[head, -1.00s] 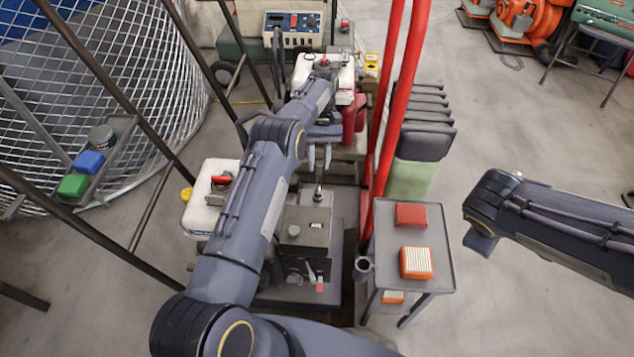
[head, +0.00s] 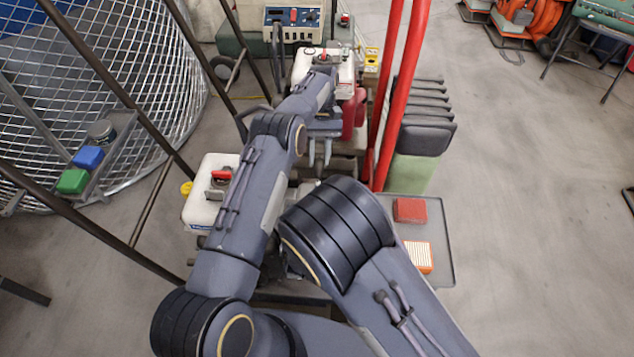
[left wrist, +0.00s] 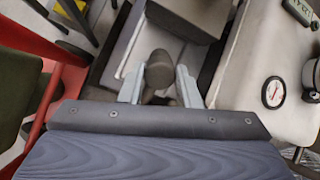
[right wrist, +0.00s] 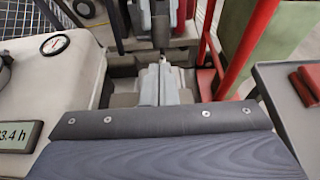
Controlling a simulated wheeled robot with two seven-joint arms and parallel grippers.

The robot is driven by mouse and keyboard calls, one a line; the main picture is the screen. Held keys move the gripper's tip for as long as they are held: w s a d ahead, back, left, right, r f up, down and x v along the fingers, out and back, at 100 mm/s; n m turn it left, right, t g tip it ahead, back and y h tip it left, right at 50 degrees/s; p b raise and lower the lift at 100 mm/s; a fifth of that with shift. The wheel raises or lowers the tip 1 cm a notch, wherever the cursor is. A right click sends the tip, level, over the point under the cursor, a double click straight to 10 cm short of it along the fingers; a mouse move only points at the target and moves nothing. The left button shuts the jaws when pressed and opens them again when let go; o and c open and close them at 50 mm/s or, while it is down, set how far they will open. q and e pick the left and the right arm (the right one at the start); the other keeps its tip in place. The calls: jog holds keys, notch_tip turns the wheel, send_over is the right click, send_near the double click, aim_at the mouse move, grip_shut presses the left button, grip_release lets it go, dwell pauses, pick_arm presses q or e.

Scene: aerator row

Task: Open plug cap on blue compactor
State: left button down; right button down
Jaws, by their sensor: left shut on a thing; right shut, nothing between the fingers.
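My left gripper (head: 320,153) reaches over the row of machines, its two pale fingers pointing back toward me. In the left wrist view, its fingers (left wrist: 159,88) stand apart around a dark grey rounded piece (left wrist: 160,70), which looks like a plug cap; it is shut on this piece. My right gripper (right wrist: 158,85) shows in the right wrist view with its fingers together and empty, low between a pale tank and a red frame. In the head view it is hidden by my right arm. I cannot make out a clearly blue compactor; the near machine is mostly covered.
A white tank (head: 203,215) with a red cap (head: 221,175) stands left of my left arm. Red upright tubes (head: 399,95) rise right of the gripper. A grey tray (head: 440,240) holds a red box (head: 409,210) and an orange-and-white filter (head: 418,257). The floor at right is open.

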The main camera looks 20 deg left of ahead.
aim_at(317, 168)
jog(key=x, duration=0.9)
jog(key=shift+w, duration=0.25)
jog(key=shift+f, duration=0.1)
jog(key=shift+w+a+r, duration=0.15)
jog(key=shift+w+r, duration=0.35)
jog(key=shift+r, duration=0.4)
pick_arm(q)
jog(key=c, duration=1.3)
grip_release()
jog(key=shift+o, duration=1.1)
pick_arm(e)
jog(key=shift+s+f, duration=0.1)
jog(key=shift+f, duration=0.1)
jog(key=shift+r, duration=0.1)
